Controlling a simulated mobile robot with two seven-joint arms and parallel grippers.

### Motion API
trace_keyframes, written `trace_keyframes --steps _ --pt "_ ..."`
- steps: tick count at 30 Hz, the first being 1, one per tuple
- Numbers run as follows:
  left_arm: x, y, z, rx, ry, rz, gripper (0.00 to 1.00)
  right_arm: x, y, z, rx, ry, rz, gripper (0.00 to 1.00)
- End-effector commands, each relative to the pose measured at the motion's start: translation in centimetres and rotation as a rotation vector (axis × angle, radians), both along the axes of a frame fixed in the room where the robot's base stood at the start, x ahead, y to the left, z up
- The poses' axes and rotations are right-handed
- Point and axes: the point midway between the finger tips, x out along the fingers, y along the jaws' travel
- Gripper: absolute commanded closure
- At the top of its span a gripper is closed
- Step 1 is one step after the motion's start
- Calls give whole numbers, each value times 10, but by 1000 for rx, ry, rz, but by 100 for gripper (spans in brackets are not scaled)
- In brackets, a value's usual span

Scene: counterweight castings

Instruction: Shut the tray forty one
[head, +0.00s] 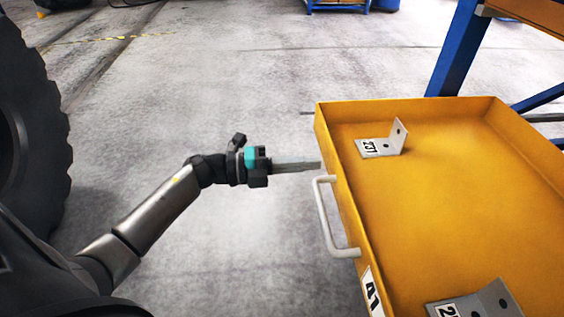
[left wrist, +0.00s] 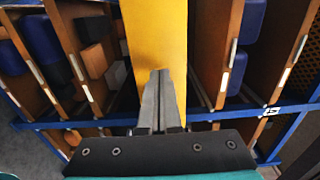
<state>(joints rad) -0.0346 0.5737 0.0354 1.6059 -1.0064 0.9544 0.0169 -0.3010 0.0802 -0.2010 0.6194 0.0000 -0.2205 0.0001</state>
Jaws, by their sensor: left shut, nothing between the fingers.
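Tray forty one (head: 450,190) is a yellow open-topped tray, standing pulled out at the right of the head view. Its front panel carries a white bar handle (head: 325,220) and a "41" label (head: 373,293). My left gripper (head: 319,165) is shut and empty, its fingertips at the front panel just beyond the handle's far end. I cannot tell whether they touch it. In the left wrist view the closed fingers (left wrist: 160,75) point at the yellow tray (left wrist: 155,35). My right gripper is not in view.
An angle bracket labelled "237" (head: 380,147) and another bracket (head: 478,304) lie in the tray. A blue rack post (head: 458,50) stands behind it. A large black tyre (head: 35,130) is at left. The left wrist view shows orange-brown shelf panels (left wrist: 217,50) and blue rack beams (left wrist: 205,117). The floor between is clear.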

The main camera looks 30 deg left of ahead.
Motion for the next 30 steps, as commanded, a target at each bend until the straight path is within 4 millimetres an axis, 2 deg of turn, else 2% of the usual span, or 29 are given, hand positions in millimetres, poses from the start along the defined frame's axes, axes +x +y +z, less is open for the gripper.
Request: trace_keyframes --steps 6,20,25,30 --pt "9 -11 0 -1 1 1 100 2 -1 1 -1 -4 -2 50" --pt "11 -14 0 -1 -1 1 100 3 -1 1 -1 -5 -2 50" --pt "21 -28 1 -2 -1 1 100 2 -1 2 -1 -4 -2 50" --pt "42 -57 2 -3 -3 0 100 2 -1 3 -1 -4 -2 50"
